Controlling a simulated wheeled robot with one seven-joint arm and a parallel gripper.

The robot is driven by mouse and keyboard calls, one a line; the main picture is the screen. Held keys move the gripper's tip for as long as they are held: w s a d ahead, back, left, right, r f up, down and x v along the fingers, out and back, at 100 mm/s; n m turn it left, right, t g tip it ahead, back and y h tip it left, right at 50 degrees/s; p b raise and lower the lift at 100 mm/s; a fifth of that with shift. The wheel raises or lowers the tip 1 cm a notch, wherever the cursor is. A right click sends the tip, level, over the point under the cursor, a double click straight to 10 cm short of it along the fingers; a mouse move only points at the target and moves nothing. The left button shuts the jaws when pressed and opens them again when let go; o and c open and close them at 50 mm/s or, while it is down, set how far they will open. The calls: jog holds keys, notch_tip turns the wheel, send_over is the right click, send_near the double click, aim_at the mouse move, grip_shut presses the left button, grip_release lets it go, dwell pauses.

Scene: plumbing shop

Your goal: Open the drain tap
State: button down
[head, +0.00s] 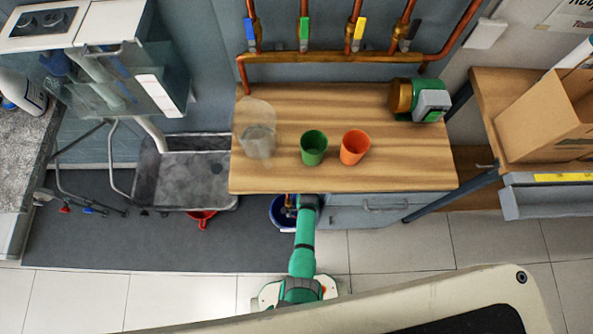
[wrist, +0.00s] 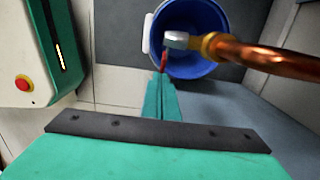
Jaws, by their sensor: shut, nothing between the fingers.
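The drain tap (wrist: 178,40) shows in the wrist view as a silver body on a brass fitting at the end of a copper pipe (wrist: 265,58). Its red lever (wrist: 164,60) points down the picture, towards my gripper. My gripper (wrist: 161,82) is shut and empty, its green fingertips close to the lever's tip; I cannot tell whether they touch. A blue bucket (wrist: 205,65) stands below the tap. In the head view the bucket (head: 280,213) shows partly under the bench's front edge, and my fingertips are hidden there.
A wooden bench (head: 300,180) overhangs the tap area. It bears a clear jug (head: 257,135), a green cup (head: 314,147), an orange cup (head: 354,146) and a green-and-brass pump (head: 420,100). A grey sink (head: 180,175) stands left. Several valves line the wall pipe (head: 330,57).

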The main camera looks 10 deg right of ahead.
jog(key=shift+f, duration=1.15)
jog(key=shift+a, duration=0.1)
dwell(0.3)
